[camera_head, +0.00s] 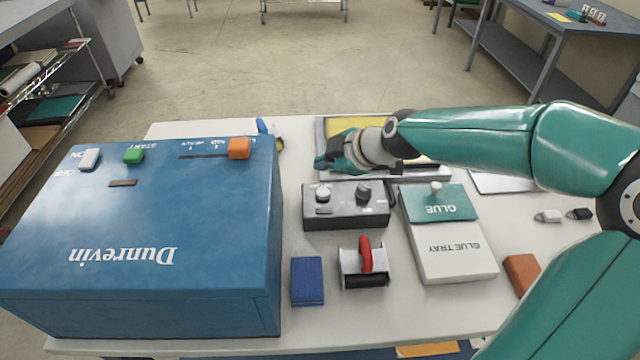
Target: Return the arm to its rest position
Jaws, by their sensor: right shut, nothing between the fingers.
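My right arm comes in from the right, with green links reaching leftward across the table. Its gripper (334,162) is at the back of the table, over the near side of a tray with a yellow surface (345,128). It points left and is shut with nothing in it. It is above and behind the grey control box (346,213) with two knobs. The arm's forearm passes behind the glue tray (452,253) and hides part of the table's back edge. My left gripper is not in view.
A large blue Dunrevin machine (150,240) fills the table's left. A red-handled roller (366,266), a blue block (307,282) and an orange block (522,273) lie at the front. Shelves stand at left, another table (560,40) behind.

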